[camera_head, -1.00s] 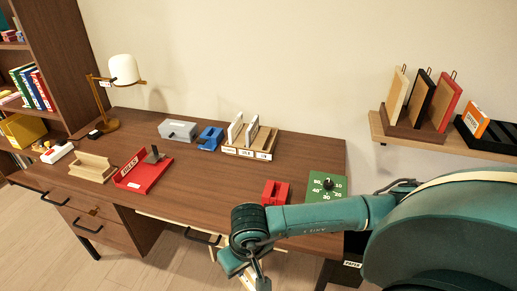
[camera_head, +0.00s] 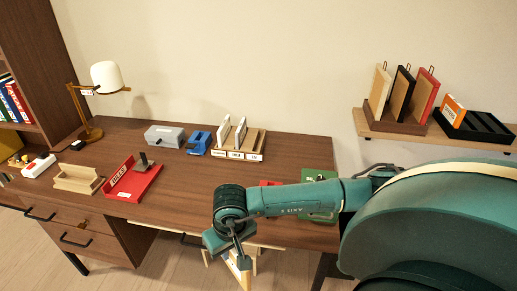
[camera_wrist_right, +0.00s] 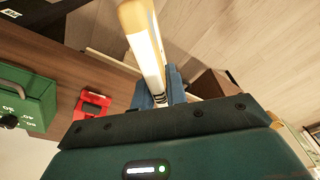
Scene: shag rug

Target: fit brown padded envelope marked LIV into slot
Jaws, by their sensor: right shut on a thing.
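My right gripper (camera_head: 237,258) hangs at the desk's front edge, shut on a flat tan-edged item that I take for the brown padded envelope (camera_head: 241,277). In the right wrist view the envelope (camera_wrist_right: 143,42) is seen nearly edge-on, with a pale face, gripped between the bluish fingers (camera_wrist_right: 160,92). No LIV mark is readable. A light wooden slotted rack (camera_head: 256,147) stands at the back of the desk, well apart from the gripper. It has white labels in front, too small to read, and a few upright white-faced pieces. My left gripper is out of view.
A blue holder (camera_head: 197,143) and grey box (camera_head: 164,136) stand left of the rack. A red tray (camera_head: 133,184) lies further left, a wooden holder (camera_head: 78,180) beyond. My right arm partly covers a green timer (camera_head: 320,190). The desk middle (camera_head: 190,185) is clear.

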